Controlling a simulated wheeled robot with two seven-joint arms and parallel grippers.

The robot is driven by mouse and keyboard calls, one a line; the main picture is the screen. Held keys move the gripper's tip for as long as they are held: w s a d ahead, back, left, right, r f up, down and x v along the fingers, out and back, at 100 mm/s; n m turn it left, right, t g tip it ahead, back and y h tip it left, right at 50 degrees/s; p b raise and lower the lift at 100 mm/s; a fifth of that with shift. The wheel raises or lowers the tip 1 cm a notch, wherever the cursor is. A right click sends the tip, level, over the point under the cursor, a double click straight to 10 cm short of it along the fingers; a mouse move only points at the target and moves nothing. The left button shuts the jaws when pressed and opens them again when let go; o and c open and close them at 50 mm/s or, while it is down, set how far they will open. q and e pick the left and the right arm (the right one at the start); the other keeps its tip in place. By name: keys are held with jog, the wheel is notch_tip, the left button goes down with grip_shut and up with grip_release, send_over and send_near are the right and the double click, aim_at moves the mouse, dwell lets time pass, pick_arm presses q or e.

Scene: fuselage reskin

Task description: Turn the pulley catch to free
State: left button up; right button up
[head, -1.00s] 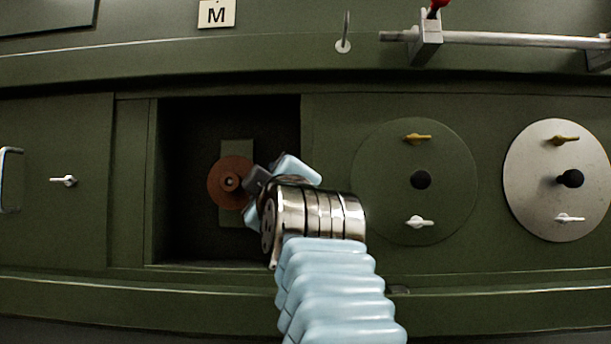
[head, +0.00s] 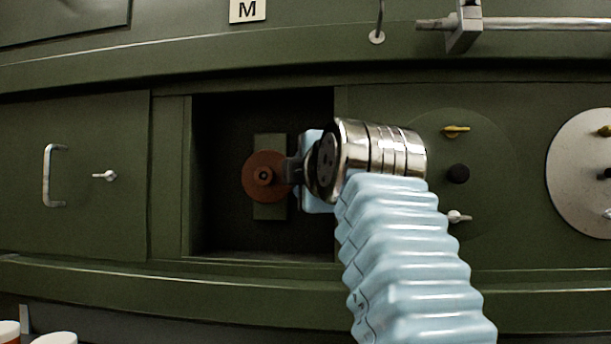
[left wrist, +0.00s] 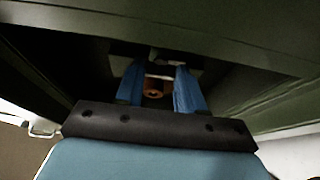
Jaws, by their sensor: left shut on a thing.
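The brown pulley (head: 264,176) sits on a green bracket (head: 268,143) inside the dark open bay. My left gripper (head: 298,172) reaches into the bay from the right, its fingertips close beside the pulley's right edge. In the left wrist view my left gripper (left wrist: 160,78) has its two blue fingers either side of a thin pale bar (left wrist: 160,77), which looks like the pulley catch; the gripper is shut on it. The pulley also shows there, between the fingers (left wrist: 153,94). In the head view the catch is hidden by my gripper. My right gripper is not in view.
The bay's right wall edge (head: 335,110) is close to my wrist. Left is a panel with a handle (head: 50,176) and a white latch (head: 104,176). Right are a green round cover (head: 485,215) and a pale disc (head: 575,170). A rod (head: 550,23) runs above.

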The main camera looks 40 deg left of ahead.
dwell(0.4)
pick_arm(q)
jog(key=o, duration=1)
jog(key=shift+o, duration=0.2)
jog(key=b+v, duration=0.1)
jog(key=v, duration=1.2)
jog(key=shift+s+d, duration=0.25)
jog(key=shift+d, duration=0.05)
